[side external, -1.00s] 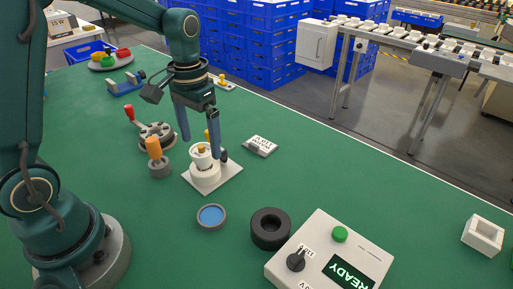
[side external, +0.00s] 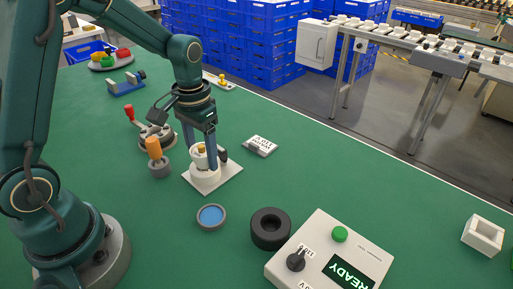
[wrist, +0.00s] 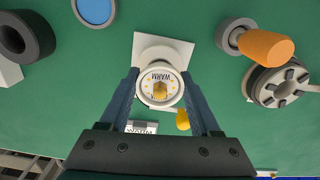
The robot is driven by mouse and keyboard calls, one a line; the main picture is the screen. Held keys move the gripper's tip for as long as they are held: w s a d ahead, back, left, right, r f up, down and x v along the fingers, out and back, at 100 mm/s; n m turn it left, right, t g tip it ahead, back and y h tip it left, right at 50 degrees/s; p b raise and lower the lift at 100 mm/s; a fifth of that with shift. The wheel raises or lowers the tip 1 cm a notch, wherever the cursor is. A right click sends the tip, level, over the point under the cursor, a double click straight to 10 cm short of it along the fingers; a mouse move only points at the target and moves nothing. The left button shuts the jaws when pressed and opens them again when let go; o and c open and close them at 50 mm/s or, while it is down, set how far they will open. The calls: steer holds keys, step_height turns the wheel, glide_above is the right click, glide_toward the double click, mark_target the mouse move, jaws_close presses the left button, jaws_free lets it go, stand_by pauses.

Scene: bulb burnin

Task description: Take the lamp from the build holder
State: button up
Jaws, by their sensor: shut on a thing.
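The lamp (side external: 201,150) is a white round piece with a brass-coloured centre; in the wrist view the lamp (wrist: 160,76) shows a ring face marked "WARM". It stands upright in the build holder (side external: 228,176), which has a white square base plate; the plate also shows in the wrist view (wrist: 160,45). My gripper (side external: 201,158) points down with one blue finger on each side of the lamp and is shut on it. In the wrist view my gripper (wrist: 162,80) has the lamp between its fingertips. Where the lamp meets the holder is partly hidden.
An orange-handled tool (side external: 154,150) and a red-handled crank wheel (side external: 153,137) stand close left. A labelled block (side external: 260,145) lies right. In front are a blue-centred dish (side external: 211,216), a black ring (side external: 270,228) and a tester box (side external: 335,250) reading "READY".

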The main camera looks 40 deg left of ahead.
steer(key=shift+r, duration=0.1)
steer(key=shift+r, duration=2.05)
steer(key=s+a+r, duration=0.2)
steer(key=a, duration=0.1)
steer(key=s+a+r, duration=0.2)
steer(key=a, duration=0.1)
steer(key=s+a+r, duration=0.2)
steer(key=a, duration=0.1)
steer(key=shift+s+a+r, duration=0.15)
steer(key=shift+r, duration=0.1)
steer(key=shift+s+a+r, duration=0.1)
steer(key=shift+a+r, duration=0.1)
steer(key=shift+r, duration=2.15)
